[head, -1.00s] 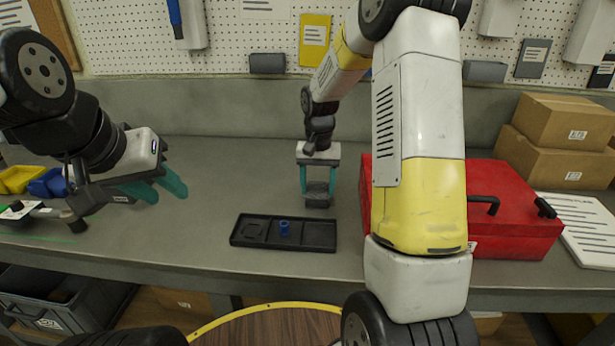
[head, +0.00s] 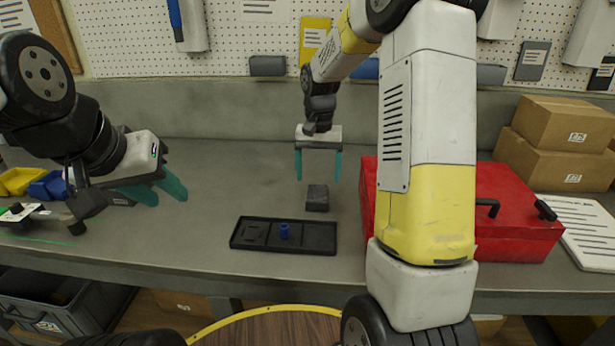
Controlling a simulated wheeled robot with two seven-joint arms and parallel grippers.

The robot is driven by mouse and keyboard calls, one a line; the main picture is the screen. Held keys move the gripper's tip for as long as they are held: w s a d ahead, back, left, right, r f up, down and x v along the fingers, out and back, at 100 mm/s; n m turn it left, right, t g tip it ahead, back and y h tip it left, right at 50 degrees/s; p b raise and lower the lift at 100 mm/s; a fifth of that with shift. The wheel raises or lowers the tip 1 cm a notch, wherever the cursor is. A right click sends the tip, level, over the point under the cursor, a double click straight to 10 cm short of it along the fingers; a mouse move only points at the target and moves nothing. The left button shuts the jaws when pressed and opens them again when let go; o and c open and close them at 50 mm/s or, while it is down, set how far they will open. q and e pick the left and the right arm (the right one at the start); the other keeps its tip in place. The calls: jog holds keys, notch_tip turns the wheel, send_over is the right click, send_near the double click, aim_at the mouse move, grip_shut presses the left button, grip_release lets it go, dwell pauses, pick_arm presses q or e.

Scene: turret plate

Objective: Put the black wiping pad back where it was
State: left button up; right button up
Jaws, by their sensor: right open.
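The black wiping pad (head: 317,198) is a small dark block. It lies on the grey workbench just behind the right part of the black tray (head: 262,247). My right gripper (head: 318,178) is open and empty above and behind the pad, its two teal fingers apart and clear of it. My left gripper (head: 160,192) hangs over the left part of the bench, with its teal fingers seen from the side and nothing seen between them.
A small blue cylinder (head: 284,231) stands in the tray. A red toolbox (head: 508,195) is to the right, partly behind my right arm. Cardboard boxes (head: 556,158) are stacked at the back right. Blue and yellow bins (head: 22,180) sit at the far left. The bench between is clear.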

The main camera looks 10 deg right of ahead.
aim_at(318, 194)
notch_tip(318, 194, up, 6)
jog(key=r, duration=0.1)
jog(key=s+r+n+t+y, duration=0.1)
jog(key=s+r+t, duration=0.1)
jog(key=s+r, duration=0.3)
jog(key=s+r+n+t, duration=0.1)
jog(key=s+r, duration=0.2)
jog(key=s, duration=0.4)
jog(key=s+a+n+t+y, duration=0.1)
jog(key=s+a+t, duration=0.1)
jog(key=s, duration=1)
jog(key=shift+f+n+t, duration=0.4)
jog(key=shift+t, duration=0.2)
jog(key=shift+s+a, duration=0.1)
